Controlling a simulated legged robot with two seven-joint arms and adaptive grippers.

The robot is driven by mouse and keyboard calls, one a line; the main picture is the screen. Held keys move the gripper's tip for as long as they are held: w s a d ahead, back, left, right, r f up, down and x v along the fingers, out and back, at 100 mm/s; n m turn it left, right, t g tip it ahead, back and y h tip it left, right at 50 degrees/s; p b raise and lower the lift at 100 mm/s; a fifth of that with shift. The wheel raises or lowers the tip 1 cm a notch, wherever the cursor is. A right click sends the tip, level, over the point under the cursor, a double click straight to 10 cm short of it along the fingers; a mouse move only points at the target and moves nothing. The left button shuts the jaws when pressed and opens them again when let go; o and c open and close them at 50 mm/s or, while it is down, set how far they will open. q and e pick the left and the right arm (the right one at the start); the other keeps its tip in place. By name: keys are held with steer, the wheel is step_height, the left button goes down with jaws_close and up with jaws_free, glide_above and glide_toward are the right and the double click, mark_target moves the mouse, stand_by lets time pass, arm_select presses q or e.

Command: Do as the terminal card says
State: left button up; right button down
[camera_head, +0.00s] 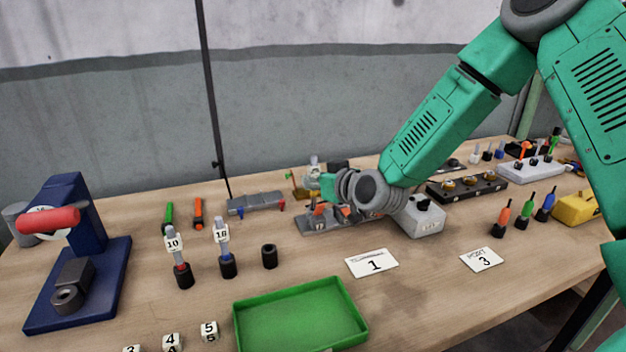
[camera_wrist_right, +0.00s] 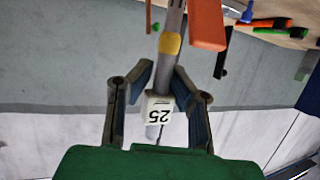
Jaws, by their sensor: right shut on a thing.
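The terminal card (camera_head: 371,263) reads 1, and a port card (camera_head: 481,259) reads 3. My right gripper (camera_wrist_right: 158,92) is shut on a grey tool with a yellow band and a white tag reading 25 (camera_wrist_right: 158,110). In the head view my right gripper (camera_head: 330,180) is over the middle back of the table, and my wrist partly hides it. Tools tagged 10 (camera_head: 174,244) and 18 (camera_head: 222,234) stand in black holders. A third black holder (camera_head: 269,256) is empty. My left gripper is out of view.
A green tray (camera_head: 236,325) lies at the front, beside number cubes (camera_head: 209,331). A blue press (camera_head: 85,220) with a red handle stands left. A grey-white box (camera_head: 424,222) and a black terminal strip (camera_head: 465,188) lie right of my wrist. Coloured drivers (camera_head: 525,212) stand at right.

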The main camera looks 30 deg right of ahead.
mark_target(316, 191)
steer(key=shift+f+b, duration=1.1)
steer(key=shift+f, duration=0.5)
steer(key=c, duration=1.4)
jaws_free()
steer(key=shift+r, duration=0.1)
steer(key=v, duration=1.1)
steer(key=shift+s, duration=0.4)
